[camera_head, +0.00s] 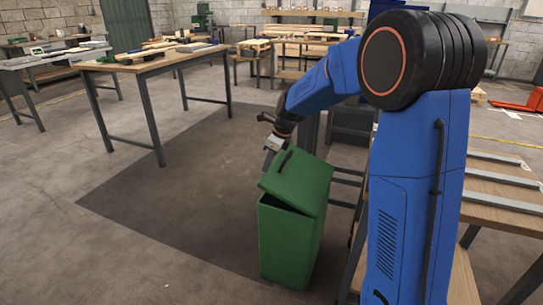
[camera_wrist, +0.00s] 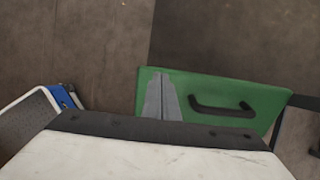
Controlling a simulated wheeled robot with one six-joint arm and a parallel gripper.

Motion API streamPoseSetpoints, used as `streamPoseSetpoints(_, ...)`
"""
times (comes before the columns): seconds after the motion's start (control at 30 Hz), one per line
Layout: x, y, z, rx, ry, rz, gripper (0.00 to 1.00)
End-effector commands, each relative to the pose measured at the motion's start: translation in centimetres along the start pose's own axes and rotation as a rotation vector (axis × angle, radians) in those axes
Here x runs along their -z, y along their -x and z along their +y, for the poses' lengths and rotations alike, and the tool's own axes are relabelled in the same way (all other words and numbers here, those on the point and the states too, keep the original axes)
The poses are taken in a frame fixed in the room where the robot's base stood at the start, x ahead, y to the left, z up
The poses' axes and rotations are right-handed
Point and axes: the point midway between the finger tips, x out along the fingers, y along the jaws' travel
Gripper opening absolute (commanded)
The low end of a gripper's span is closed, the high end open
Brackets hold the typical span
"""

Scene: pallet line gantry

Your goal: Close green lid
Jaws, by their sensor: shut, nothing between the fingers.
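A green bin (camera_head: 284,240) stands upright on the floor in the middle of the head view. Its green lid (camera_head: 297,180) is tilted, with a dark gap between it and the bin's rim on the left side. The lid carries a black handle (camera_wrist: 220,107), which shows in the wrist view. My gripper (camera_head: 268,160) is at the lid's upper left edge, pointing down. In the wrist view its closed grey fingers (camera_wrist: 161,98) lie over the lid, left of the handle. I cannot tell whether they touch the lid. The fingers hold nothing.
A wooden workbench (camera_head: 150,64) stands at the left. A table with metal rails (camera_head: 500,185) is at the right, behind my arm. Grey floor (camera_head: 170,250) left of the bin is clear.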

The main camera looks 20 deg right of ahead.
Motion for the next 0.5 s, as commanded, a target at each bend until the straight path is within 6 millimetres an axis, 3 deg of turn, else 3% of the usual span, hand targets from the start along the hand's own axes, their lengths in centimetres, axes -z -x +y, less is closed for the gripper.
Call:
streamPoseSetpoints(0.2, 0.0, -2.4, 0.1, -0.001, 0.000, 0.000, 0.00)
streamPoseSetpoints(0.5, 0.0, -3.0, 0.0, 0.000, 0.000, 0.000, 0.00)
